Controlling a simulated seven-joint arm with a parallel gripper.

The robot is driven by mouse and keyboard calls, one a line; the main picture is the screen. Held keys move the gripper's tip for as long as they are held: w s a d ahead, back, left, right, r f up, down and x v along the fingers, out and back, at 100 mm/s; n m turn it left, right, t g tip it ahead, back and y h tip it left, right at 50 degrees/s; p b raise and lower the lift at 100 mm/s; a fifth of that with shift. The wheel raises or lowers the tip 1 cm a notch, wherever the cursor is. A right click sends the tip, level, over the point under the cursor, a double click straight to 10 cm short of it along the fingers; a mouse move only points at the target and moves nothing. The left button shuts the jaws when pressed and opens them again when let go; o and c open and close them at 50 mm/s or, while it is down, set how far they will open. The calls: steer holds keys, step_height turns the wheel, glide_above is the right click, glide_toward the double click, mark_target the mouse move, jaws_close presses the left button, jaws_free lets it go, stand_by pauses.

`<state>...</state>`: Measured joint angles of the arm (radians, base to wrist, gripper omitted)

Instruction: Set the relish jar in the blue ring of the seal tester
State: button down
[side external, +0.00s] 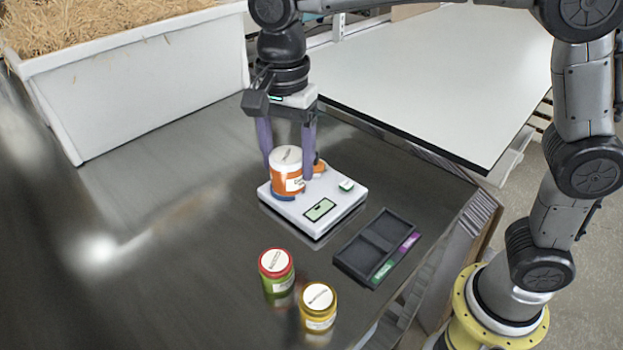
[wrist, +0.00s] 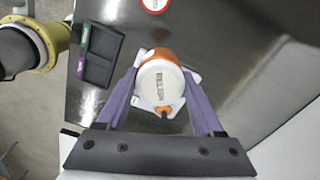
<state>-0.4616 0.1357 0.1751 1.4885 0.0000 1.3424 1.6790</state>
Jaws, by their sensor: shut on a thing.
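The seal tester (side external: 337,202) is a white box with a small display and a green button on the dark bench. A bit of blue ring (side external: 284,197) shows on it, under an orange jar with a white lid (side external: 288,181). My gripper (side external: 287,165) is shut on this jar, which is upright at the blue ring; whether it rests fully there I cannot tell. The wrist view shows its lid (wrist: 160,83) between my fingers. A green jar with a red lid (side external: 276,271) and a yellow jar (side external: 318,307) stand in front. Their lid print is too small to read, so which is relish is unclear.
A black two-compartment tray (side external: 352,262) with green and purple labels lies right of the jars. A white bin of straw (side external: 140,82) stands at the back left. A white table (side external: 440,75) is behind right. The left of the bench is clear.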

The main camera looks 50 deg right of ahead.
steer(key=w+d+f+m, duration=0.2)
steer(key=w+d+f, duration=0.2)
steer(key=w+d, duration=0.35)
steer(key=shift+w+a+f, duration=0.1)
steer(key=shift+f, duration=0.8)
steer(key=shift+w+a+f, duration=0.15)
steer(key=shift+f, duration=0.7)
steer(key=shift+w+a+f, duration=0.1)
steer(key=shift+f, duration=0.8)
steer(key=shift+f, duration=0.7)
jaws_free()
step_height(320, 180, up, 8)
stand_by(1.2)
